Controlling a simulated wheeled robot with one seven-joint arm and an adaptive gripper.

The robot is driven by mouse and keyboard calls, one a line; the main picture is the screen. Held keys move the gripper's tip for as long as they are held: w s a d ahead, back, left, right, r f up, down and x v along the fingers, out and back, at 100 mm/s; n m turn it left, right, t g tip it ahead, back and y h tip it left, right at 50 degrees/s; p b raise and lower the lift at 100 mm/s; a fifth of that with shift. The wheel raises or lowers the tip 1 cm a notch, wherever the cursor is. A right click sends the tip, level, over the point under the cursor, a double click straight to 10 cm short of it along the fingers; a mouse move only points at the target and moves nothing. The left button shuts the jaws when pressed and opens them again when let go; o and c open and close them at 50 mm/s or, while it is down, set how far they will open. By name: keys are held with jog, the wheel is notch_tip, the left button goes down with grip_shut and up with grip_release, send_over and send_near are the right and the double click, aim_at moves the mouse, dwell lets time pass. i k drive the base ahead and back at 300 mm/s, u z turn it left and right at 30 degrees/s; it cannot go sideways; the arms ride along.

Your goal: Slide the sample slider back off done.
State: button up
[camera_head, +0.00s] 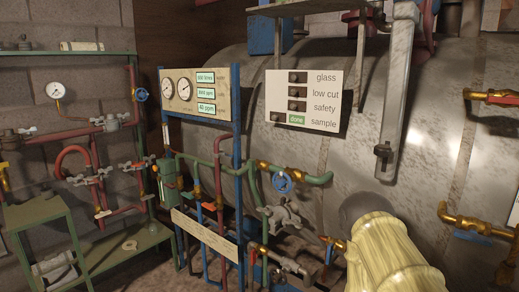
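The white panel (332,92) on the large grey tank has four labelled rows: glass, low cut, safety and sample. The sample slider (275,117) is in the bottom row. Its dark knob is at the left end, and a green window reading "done" (297,119) shows to its right. In the three rows above, the knobs sit further right over dark slots, and no green shows there.
Pipes and a blue valve wheel (282,182) lie below the panel's left side. A gauge board (198,92) on blue posts is to the left. A glass tube (397,95) hangs to the right.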

aim_at(275, 116)
jog(key=k, duration=0.5)
jog(key=u, duration=0.05)
jog(key=i, duration=1.15)
jog(key=u, duration=0.8)
